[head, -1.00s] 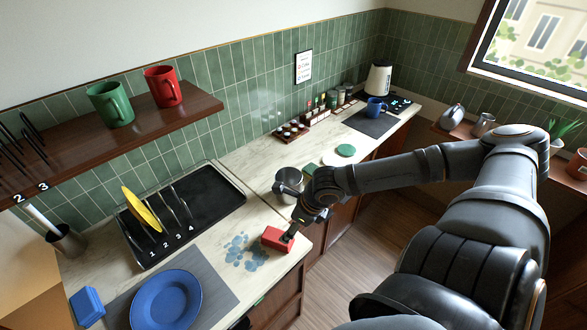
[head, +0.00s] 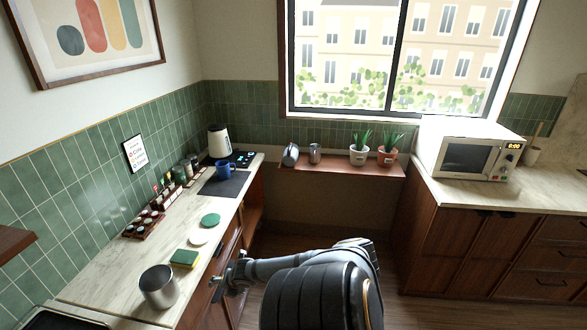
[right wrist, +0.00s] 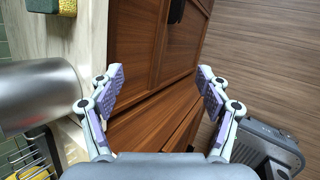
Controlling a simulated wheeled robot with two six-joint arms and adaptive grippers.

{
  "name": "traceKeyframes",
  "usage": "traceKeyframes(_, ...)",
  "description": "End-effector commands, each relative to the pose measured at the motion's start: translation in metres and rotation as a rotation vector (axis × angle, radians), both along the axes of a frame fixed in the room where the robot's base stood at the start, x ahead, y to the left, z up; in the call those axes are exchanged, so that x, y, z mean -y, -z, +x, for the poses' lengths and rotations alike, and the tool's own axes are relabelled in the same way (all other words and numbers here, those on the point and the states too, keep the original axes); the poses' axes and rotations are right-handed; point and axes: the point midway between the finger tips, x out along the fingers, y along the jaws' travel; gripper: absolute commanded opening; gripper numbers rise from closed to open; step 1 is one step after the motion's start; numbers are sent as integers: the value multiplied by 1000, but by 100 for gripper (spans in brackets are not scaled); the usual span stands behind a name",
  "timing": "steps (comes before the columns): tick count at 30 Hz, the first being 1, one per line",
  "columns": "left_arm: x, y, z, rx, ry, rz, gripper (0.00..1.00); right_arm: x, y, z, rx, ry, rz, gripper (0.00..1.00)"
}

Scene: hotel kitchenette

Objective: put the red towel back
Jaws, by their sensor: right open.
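No red towel shows in either current view. My right gripper (head: 222,284) is in front of the left counter's front edge, beside the wooden cabinet fronts. In the right wrist view its two fingers (right wrist: 160,78) are spread open with nothing between them. The wooden cabinet front and floor show behind the gap. My left gripper is out of view.
A metal canister (head: 160,288) stands near the counter edge, left of my right gripper. A sponge (head: 184,258), a white disc (head: 199,237) and a green disc (head: 210,220) lie behind it. A microwave (head: 468,152) stands on the right counter.

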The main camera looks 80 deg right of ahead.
Motion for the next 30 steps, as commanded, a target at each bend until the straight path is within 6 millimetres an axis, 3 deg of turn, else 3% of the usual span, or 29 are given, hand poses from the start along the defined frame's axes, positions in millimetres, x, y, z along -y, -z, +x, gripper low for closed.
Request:
traceKeyframes(1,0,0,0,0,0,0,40,5,52,-37,6,248,114,77)
traceKeyframes(4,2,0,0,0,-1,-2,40,-16,143,-111,16,688,307,77)
traceKeyframes(6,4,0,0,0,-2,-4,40,-55,195,-161,5,942,418,77)
traceKeyframes(10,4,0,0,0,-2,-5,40,-145,259,-237,-41,1296,565,77)
traceKeyframes(12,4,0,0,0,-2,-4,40,-188,278,-266,-66,1426,614,77)
traceKeyframes(15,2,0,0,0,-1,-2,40,-230,291,-291,-94,1544,655,77)
traceKeyframes(18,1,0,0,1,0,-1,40,-249,295,-302,-108,1597,672,77)
traceKeyframes(26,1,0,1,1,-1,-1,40,-252,296,-304,-109,1608,675,77)
traceKeyframes(30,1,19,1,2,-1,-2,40,-251,315,-304,-109,1608,675,77)
